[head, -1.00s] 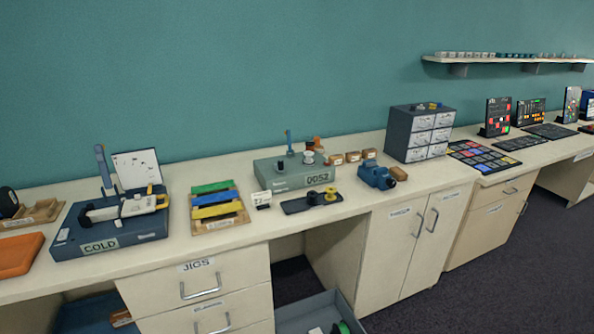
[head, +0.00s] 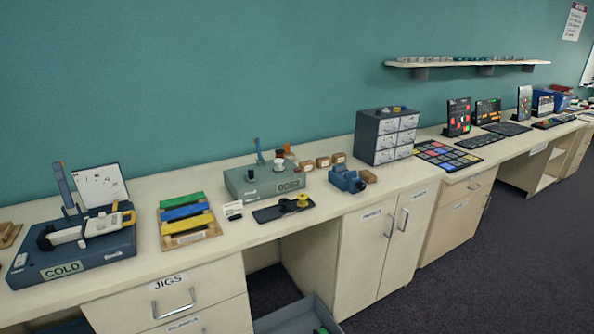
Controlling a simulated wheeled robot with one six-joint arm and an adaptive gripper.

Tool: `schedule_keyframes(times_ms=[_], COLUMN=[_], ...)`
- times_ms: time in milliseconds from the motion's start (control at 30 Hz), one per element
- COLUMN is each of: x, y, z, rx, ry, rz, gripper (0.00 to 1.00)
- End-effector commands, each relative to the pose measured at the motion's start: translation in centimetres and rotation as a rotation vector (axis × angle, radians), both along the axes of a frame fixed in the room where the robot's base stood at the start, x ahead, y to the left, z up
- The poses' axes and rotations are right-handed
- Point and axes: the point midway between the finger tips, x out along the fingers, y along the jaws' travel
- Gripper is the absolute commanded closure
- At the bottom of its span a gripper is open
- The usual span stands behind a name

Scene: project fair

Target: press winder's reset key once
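The winder looks to be the grey-green box (head: 252,187) on the bench, left of the grey drawer cabinet. My gripper is not in view.
Coloured strips (head: 187,219) and the COLD unit (head: 83,263) are to the left.

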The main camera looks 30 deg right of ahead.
Motion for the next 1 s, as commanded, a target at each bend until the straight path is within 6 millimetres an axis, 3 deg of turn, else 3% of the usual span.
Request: schedule_keyframes(times_ms=[33, 133, 1000], x=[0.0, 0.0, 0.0], y=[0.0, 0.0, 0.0], z=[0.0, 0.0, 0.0], rx=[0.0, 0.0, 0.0], ry=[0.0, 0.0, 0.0], rz=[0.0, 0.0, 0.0], gripper=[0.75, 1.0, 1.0])
